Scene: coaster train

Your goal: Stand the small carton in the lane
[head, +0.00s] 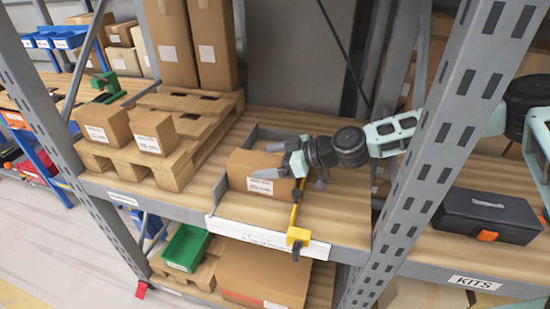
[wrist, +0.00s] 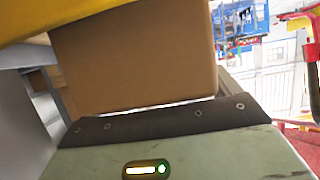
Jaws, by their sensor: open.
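A brown carton (head: 256,170) with a white label sits on the shelf between low grey dividers (head: 224,182), which form the lane. It rests on the shelf boards; I cannot tell whether it stands or lies. My gripper (head: 305,171) is open at the carton's right side, its fingers close to the right face; contact is unclear. In the wrist view, a brown carton face (wrist: 135,60) is just beyond a dark finger pad. Two other small labelled cartons stand on the pallet at left, one at the left (head: 105,124) and one at the right (head: 153,131).
A yellow clamp (head: 298,236) grips the shelf's front edge beside my gripper, its bar rising near the fingers. A grey upright (head: 440,130) stands right, near my arm. Bare shelf lies right of the lane.

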